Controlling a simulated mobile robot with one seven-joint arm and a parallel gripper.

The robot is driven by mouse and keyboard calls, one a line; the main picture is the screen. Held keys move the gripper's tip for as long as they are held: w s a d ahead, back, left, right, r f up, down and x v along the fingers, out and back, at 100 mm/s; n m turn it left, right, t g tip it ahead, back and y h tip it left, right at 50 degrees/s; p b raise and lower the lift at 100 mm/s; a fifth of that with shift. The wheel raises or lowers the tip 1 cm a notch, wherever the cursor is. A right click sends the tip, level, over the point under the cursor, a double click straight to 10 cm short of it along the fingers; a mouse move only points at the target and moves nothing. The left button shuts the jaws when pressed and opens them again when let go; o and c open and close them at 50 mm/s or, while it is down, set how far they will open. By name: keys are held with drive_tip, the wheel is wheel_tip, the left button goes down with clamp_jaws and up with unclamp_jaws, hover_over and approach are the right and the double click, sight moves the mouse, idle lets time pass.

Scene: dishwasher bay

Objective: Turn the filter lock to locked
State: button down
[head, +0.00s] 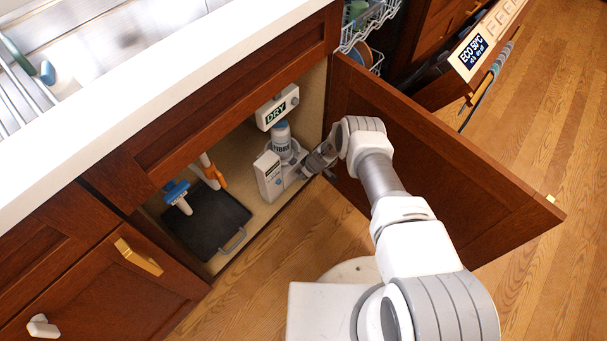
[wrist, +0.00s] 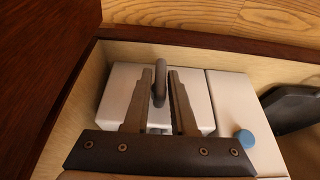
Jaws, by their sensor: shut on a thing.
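A white filter unit (head: 268,176) stands inside the open cabinet under the counter, with a bottle-like canister (head: 283,143) with a blue label upright on it. In the wrist view, a white housing (wrist: 120,90) carries an upright dark grey lever (wrist: 159,82), which looks like the filter lock. My gripper (wrist: 160,76) has one finger on each side of this lever and is shut on it. In the head view, my gripper (head: 312,163) is at the right side of the filter unit, and the lever is hidden there. I cannot read the lock's position.
A box reading DRY (head: 277,108) hangs above the filter unit. A black tray (head: 208,224) lies to its left, near blue and orange valve-like parts. The open cabinet door (head: 450,170) is close to the right of my arm. A blue button (wrist: 243,138) is right of my fingers.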

drive_tip(key=shift+w, duration=0.1)
drive_tip(key=shift+g+y, duration=0.4)
drive_tip(key=shift+g, duration=0.1)
drive_tip(key=c, duration=0.9)
unclamp_jaws()
drive_tip(key=shift+o, duration=0.2)
drive_tip(key=shift+a, duration=0.1)
